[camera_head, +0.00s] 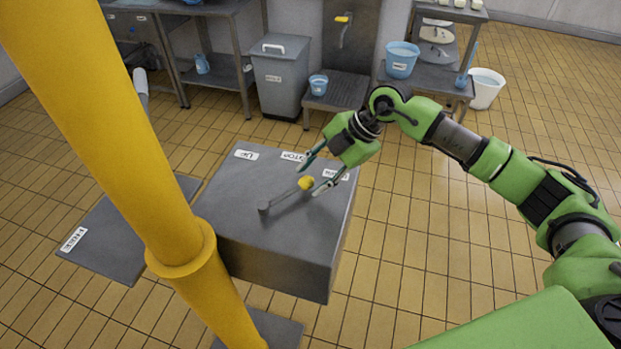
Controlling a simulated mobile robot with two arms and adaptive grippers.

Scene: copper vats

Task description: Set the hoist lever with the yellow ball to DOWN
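The hoist lever (285,196) is a grey rod on top of a grey control box (270,262). Its yellow ball (306,183) is at the end away from the pivot. The box top carries the labels UP (246,154), STOP (293,157) and DOWN (335,174), the last partly covered by my gripper. The lever points right and away, close to the line toward DOWN. My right gripper (309,181) is open, with its fingertips apart on either side of the ball. Whether they touch it I cannot tell. My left gripper is not in view.
A thick yellow post (120,120) crosses the left foreground, in front of the box's left side. A labelled floor plate (105,240) lies to the left. A grey bin (280,80) and buckets (401,60) stand behind. Tiled floor at right is clear.

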